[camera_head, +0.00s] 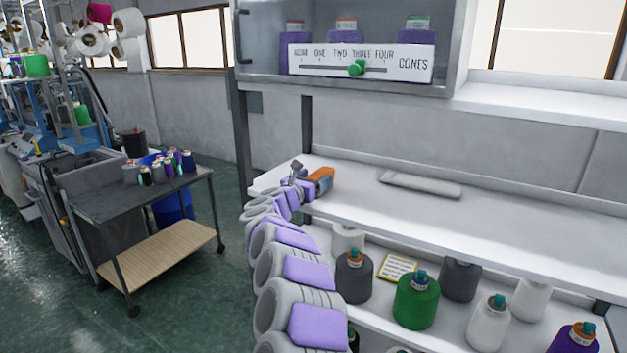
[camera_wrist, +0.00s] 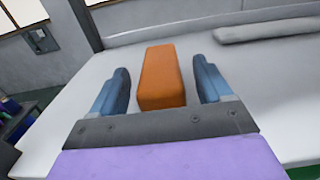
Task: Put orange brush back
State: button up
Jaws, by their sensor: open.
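The orange brush (camera_head: 320,182) is a small block near the left end of the white upper shelf. In the wrist view the orange brush (camera_wrist: 162,78) lies between my two blue-grey fingers, with a gap on each side. My gripper (camera_head: 298,172) is open around it, at the end of my grey and lilac arm. In the wrist view my gripper (camera_wrist: 160,85) shows both fingers spread. The brush's underside and bristles cannot be made out.
A long pale grey holder or bar (camera_head: 420,185) lies on the white shelf (camera_head: 480,217) right of the brush. Several yarn cones, including a green one (camera_head: 416,300), stand on the shelf below. A cabinet with a slider sign (camera_head: 360,62) hangs above. A dark cart (camera_head: 140,190) stands left.

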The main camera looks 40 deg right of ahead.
jog(key=shift+r, duration=0.1)
jog(key=v, duration=1.2)
jog(key=shift+a, duration=0.1)
